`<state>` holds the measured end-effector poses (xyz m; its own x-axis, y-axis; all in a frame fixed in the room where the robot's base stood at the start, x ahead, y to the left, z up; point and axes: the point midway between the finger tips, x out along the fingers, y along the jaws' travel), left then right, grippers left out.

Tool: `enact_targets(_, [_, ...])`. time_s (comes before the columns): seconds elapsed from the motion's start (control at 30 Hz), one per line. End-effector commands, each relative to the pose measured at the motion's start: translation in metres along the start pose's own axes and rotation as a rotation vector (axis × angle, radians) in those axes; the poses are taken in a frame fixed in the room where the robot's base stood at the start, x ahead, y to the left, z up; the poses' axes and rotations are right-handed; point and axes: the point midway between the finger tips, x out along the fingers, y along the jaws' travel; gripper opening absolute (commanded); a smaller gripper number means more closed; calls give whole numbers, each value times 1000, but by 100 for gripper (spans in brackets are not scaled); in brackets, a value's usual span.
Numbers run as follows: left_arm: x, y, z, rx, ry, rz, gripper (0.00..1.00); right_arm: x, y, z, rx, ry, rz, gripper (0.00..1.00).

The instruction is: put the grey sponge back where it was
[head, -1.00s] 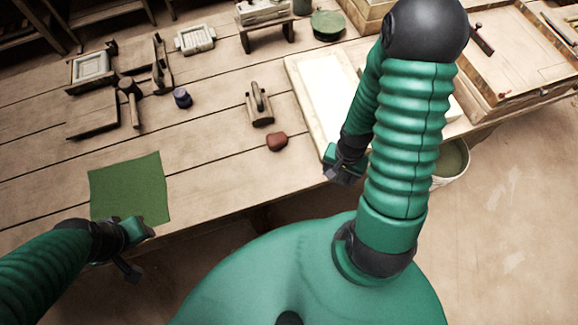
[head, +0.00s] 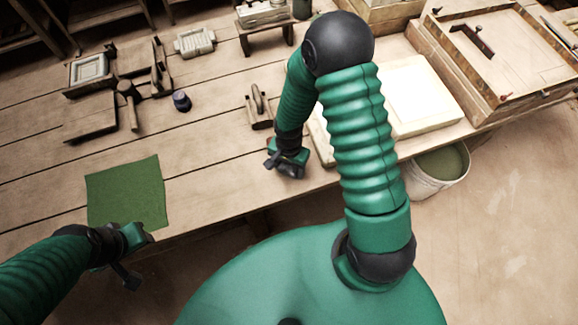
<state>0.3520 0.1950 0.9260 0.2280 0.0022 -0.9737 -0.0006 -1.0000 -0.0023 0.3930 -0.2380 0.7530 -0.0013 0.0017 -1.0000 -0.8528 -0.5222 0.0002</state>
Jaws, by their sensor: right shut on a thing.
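My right gripper (head: 285,164) is shut over the workbench (head: 215,175), near its front edge and just left of the pale slab. A dark grey piece at its jaws, largely hidden by the gripper, looks like the grey sponge (head: 290,171). Its outline is hard to tell from the dark fingers. My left gripper (head: 134,255) is open and empty at the bench's front edge, just below the green cloth.
A green cloth (head: 126,192) lies flat at the left. A wood-handled tool (head: 259,106) stands behind my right gripper. A pale slab (head: 420,95) and a bucket (head: 440,172) are at the right. The bench middle is clear.

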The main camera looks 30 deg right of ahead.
Motion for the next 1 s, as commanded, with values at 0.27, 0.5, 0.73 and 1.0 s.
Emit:
enact_targets(0.27, [1, 0, 0, -1, 0, 0, 36, 2, 0, 0, -1, -1, -1, 73])
enact_targets(0.5, [1, 0, 0, 0, 0, 0, 36, 2, 0, 0, -1, -1, 0, 84])
enact_targets(0.73, [-2, 0, 0, 0, 0, 0, 36, -7, 0, -1, 0, 1, -2, 84])
enact_targets(1.0, [-15, 0, -3, 0, 0, 0, 36, -74, 0, -2, 2, 4, -6, 84])
